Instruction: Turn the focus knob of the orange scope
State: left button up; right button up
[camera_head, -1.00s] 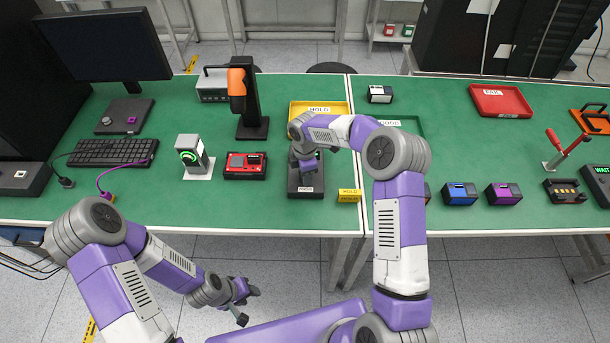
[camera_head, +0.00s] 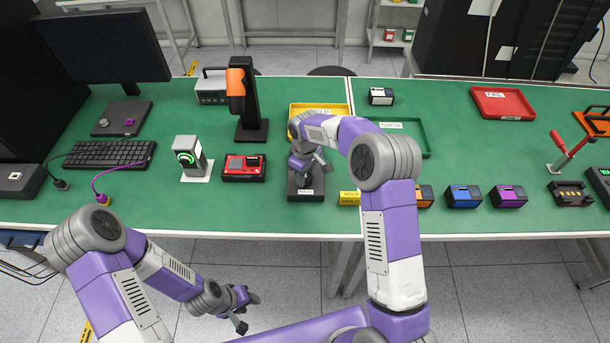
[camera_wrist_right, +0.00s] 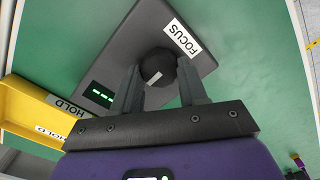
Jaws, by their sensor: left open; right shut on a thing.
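The orange scope (camera_head: 237,88) stands upright on its black stand at the back of the left table. The dark focus box (camera_head: 306,194), labelled FOCUS in the right wrist view (camera_wrist_right: 181,38), lies near the front edge. Its round black knob (camera_wrist_right: 158,68) has a pale pointer line. My right gripper (camera_wrist_right: 158,82) is shut on the knob, one finger on each side. In the head view my right gripper (camera_head: 305,167) hides the knob. My left gripper (camera_head: 243,312) is open and empty, low in front of the table.
A yellow HOLD tray (camera_head: 340,108) is behind the focus box, partly covered by my right arm.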

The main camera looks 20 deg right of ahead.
aim_at(306, 176)
jog(key=m, duration=0.6)
jog(key=shift+w+d+r, duration=0.1)
jog(key=shift+m, duration=0.3)
dwell(0.3)
jog(key=o, duration=1.1)
jog(key=shift+c, duration=0.2)
notch_tip(306, 176, up, 8)
jog(key=shift+f, duration=0.25)
